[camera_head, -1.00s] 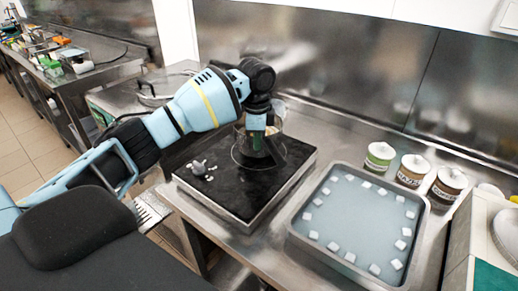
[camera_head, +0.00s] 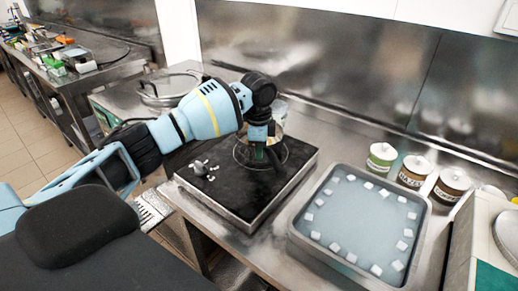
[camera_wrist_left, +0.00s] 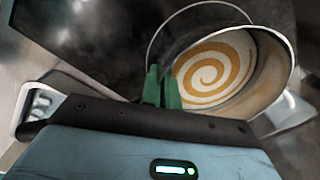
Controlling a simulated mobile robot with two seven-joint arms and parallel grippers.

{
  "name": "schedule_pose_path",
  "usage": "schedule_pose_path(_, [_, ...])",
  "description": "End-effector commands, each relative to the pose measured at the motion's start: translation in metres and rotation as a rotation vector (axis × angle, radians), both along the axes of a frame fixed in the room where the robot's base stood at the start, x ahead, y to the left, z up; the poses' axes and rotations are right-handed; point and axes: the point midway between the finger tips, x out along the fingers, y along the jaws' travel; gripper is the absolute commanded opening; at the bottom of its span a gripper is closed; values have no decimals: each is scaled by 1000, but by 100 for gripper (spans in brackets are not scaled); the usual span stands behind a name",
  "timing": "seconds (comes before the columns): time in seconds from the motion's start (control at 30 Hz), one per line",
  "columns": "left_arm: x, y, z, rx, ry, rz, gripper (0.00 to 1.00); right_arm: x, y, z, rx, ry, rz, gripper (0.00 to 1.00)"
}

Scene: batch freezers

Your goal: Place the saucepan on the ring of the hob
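The saucepan (camera_head: 279,118) is metal, with a cream and orange spiral inside that shows in the left wrist view (camera_wrist_left: 222,70). In the head view my left gripper hides much of it. My left gripper (camera_head: 259,148) has its green fingers (camera_wrist_left: 161,88) close together at the pan's edge, shut on it. The hob (camera_head: 225,195) is a black slab with a thin pale ring (camera_head: 236,161). In the wrist view the pan overlaps the ring (camera_wrist_left: 152,38), offset to the right of it. I cannot tell whether its base touches the hob. My right gripper is out of view.
A grey tray (camera_head: 296,236) with small white cubes around its edge stands right of the hob. A steel wall (camera_head: 320,60) runs along the back.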

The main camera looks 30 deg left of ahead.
Motion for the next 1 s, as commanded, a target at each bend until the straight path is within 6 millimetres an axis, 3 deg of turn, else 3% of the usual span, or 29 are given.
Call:
schedule_pose_path(0.03, [0, 0, -1, 0, 0, 0, 4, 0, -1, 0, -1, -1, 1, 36])
schedule_pose_path(0.2, [0, 0, 0, 0, 0, 0, 24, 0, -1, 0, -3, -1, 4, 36])
schedule_pose_path(0.57, [0, 0, 4, 0, -1, 0, 24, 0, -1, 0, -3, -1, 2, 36])
schedule_pose_path(0.67, [0, -1, 16, -1, -3, 0, 24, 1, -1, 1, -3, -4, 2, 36])
schedule_pose_path(1.0, [-4, -3, 82, -1, -4, 0, 24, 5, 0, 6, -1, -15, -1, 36])
